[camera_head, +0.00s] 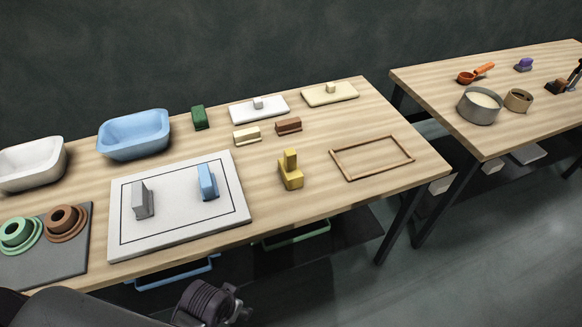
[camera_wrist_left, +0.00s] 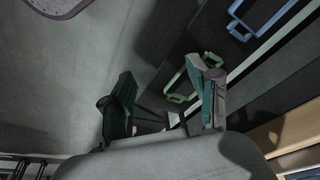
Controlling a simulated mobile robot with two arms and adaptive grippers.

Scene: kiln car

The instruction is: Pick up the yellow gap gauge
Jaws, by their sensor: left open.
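The yellow gap gauge (camera_head: 291,172) stands on the near table, right of the white board, with a flat base and an upright block on it. My left arm comes in at the bottom left of the head view, below the table's front edge and well apart from the gauge. In the left wrist view my left gripper (camera_wrist_left: 165,100) is open, with nothing between its two fingers. The gauge does not show in the left wrist view. My right gripper is in neither view.
A white board (camera_head: 178,237) holds a grey block (camera_head: 142,200) and a blue block (camera_head: 208,182) left of the gauge. A brown frame (camera_head: 372,174) lies to its right. Cream (camera_head: 246,135) and brown (camera_head: 288,126) blocks lie behind it.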

